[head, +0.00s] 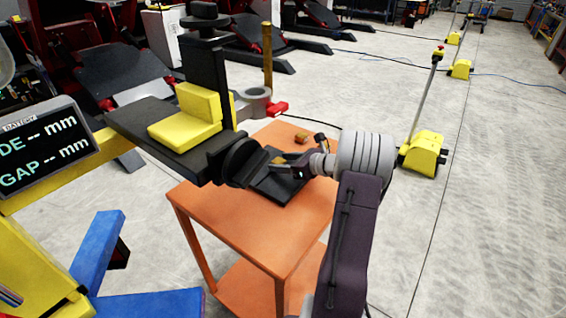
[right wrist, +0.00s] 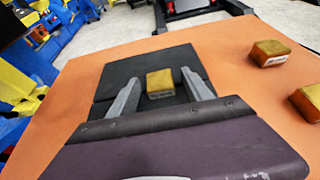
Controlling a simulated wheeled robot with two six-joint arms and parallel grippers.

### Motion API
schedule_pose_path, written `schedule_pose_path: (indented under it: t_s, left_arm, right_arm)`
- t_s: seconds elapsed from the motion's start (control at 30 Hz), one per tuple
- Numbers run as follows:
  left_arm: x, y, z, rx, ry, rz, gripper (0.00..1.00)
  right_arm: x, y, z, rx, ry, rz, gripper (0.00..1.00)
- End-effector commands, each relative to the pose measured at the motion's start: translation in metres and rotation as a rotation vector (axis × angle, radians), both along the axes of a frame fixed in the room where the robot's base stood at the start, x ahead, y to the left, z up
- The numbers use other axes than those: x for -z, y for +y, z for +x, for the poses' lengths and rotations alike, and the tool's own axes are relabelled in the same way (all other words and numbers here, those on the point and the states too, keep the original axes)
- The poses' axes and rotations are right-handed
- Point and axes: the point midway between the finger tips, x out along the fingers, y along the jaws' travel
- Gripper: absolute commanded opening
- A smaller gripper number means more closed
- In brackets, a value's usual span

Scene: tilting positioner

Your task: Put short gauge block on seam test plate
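A small block with a yellowish top and a pale label (right wrist: 160,82) sits on a dark pad (right wrist: 112,72) in the right wrist view. I cannot read its label to tell whether it is the short gauge block. My right gripper (right wrist: 162,92) is open, with its fingers on either side of this block and a gap on each side. In the head view the right gripper (head: 279,164) is low over the table. A yellow L-shaped piece (head: 185,130), seemingly the seam test plate, lies on the black positioner table. My left gripper is not in view.
Two similar blocks stand on the orange table (right wrist: 228,40), one farther back (right wrist: 268,53) and one at the right edge (right wrist: 306,101). The black positioner arm (head: 155,118) overhangs the table's left side. A display (head: 45,150) shows dashes for its readings.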

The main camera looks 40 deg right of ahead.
Motion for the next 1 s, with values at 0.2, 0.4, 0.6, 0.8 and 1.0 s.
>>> schedule_pose_path:
  t_s: [0.2,0.4,0.6,0.8,1.0]
  left_arm:
    - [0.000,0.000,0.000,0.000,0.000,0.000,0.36]
    - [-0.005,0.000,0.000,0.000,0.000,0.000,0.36]
    - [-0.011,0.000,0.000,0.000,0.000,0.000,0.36]
    - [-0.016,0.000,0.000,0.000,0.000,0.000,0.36]
    - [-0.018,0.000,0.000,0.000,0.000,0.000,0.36]
  right_arm:
    - [-0.001,0.000,0.000,0.000,0.000,0.000,0.58]
    - [-0.011,-0.005,-0.013,0.003,0.000,-0.001,0.58]
    - [-0.028,-0.016,-0.052,0.005,0.000,-0.001,0.58]
    - [-0.042,-0.026,-0.087,0.003,0.000,0.000,0.58]
    - [-0.049,-0.030,-0.104,0.000,0.000,0.000,0.58]
